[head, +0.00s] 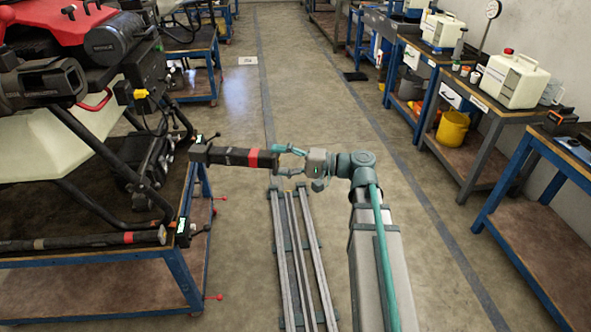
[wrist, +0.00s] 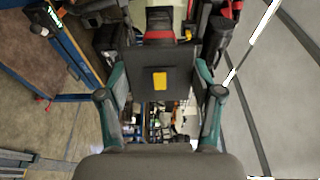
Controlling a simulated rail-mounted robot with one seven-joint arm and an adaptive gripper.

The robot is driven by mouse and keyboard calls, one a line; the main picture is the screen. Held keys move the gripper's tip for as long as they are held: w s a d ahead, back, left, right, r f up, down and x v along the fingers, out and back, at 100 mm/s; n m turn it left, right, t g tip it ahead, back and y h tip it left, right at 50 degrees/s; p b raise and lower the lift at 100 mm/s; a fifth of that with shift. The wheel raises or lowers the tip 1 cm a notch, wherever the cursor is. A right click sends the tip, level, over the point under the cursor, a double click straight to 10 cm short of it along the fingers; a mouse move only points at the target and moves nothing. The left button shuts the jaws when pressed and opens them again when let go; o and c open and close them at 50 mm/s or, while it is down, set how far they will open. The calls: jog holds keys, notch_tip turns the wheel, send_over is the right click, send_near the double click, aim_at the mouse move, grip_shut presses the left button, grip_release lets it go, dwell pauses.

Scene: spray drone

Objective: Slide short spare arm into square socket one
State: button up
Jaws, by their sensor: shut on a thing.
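The short spare arm (head: 230,156), a dark bar with a red band, is held level in the head view, pointing left. My gripper (head: 291,160) is shut on its right end, with teal fingers on either side. In the wrist view, my gripper (wrist: 160,85) clasps the arm's dark square end block with a yellow patch (wrist: 160,81); the red band shows beyond it. The arm's left end meets a dark square block (head: 198,153) at the bench edge, seemingly the socket. I cannot tell whether the arm has entered it.
The red-topped drone (head: 75,20) with a pale tank stands on the left bench (head: 182,285). Another dark bar with a red band (head: 80,241) lies along that bench's near part. Floor rails (head: 293,250) lie below my arm. Benches with canisters (head: 513,80) line the right.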

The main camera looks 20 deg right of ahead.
jog(key=a+r+n+g+p, duration=0.1)
jog(key=a+r+p, duration=0.2)
jog(key=r+p, duration=0.2)
jog(key=w+a+r+n+g+p, duration=0.1)
jog(key=a+r+p, duration=0.3)
jog(key=r, duration=0.8)
jog(key=w+a+r+n+g+y+p, duration=0.1)
jog(key=a+r+p, duration=0.3)
jog(key=r, duration=0.5)
jog(key=shift+w+r+g+p, duration=0.2)
jog(key=shift+g+p, duration=0.7)
jog(key=shift+p, duration=0.3)
jog(key=shift+f, duration=0.1)
jog(key=shift+w+a, duration=0.2)
jog(key=shift+a, duration=1.25)
jog(key=shift+w+a, duration=0.15)
jog(key=shift+a, duration=1.3)
jog(key=a+b, duration=0.2)
jog(key=a, duration=0.4)
jog(key=shift+w, duration=0.4)
